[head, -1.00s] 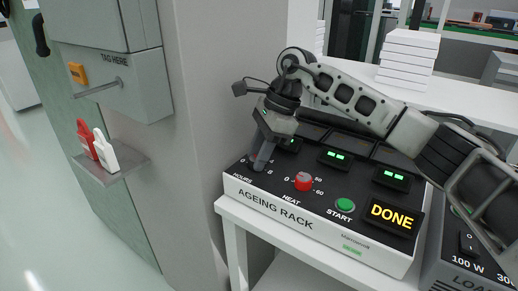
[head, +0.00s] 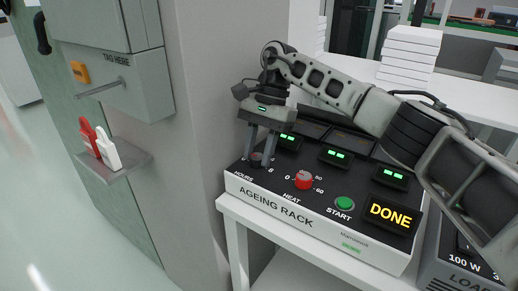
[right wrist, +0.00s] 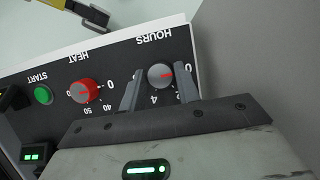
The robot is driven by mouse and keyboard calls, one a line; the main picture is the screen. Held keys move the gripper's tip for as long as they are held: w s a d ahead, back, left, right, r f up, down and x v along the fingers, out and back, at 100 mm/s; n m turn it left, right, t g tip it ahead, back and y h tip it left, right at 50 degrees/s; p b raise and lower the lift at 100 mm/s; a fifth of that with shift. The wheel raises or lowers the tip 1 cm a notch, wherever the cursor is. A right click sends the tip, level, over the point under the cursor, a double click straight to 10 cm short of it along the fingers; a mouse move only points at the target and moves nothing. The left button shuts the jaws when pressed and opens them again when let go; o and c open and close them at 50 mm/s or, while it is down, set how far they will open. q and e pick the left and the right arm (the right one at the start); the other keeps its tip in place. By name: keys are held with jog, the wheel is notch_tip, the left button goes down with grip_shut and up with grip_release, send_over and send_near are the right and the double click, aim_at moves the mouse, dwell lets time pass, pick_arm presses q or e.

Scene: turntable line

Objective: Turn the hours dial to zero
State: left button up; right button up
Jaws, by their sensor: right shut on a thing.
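The hours dial (right wrist: 160,76) is a grey round knob with a red mark on the ageing rack's black panel. In the right wrist view its mark points right, toward a partly hidden figure that looks like 0. In the head view the dial (head: 256,158) is small, at the panel's left end. My right gripper (head: 262,152) points down over it and is shut on the dial. In the right wrist view its fingers (right wrist: 159,88) stand on either side of the knob. My left gripper is out of view.
A red heat dial (head: 304,180), a green start button (head: 344,203) and a lit DONE display (head: 391,215) lie right of the hours dial. A grey pillar (head: 215,110) stands close on the left. A load box (head: 465,262) is at the right.

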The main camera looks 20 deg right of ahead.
dwell(0.5)
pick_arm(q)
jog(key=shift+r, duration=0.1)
pick_arm(e)
jog(key=o, duration=1)
jog(key=shift+c, duration=0.2)
pick_arm(q)
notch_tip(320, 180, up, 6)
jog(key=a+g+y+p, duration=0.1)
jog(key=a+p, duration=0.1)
jog(key=p, duration=1.2)
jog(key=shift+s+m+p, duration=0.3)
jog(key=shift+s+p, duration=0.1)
pick_arm(e)
jog(key=v, duration=1.6)
jog(key=shift+a, duration=0.1)
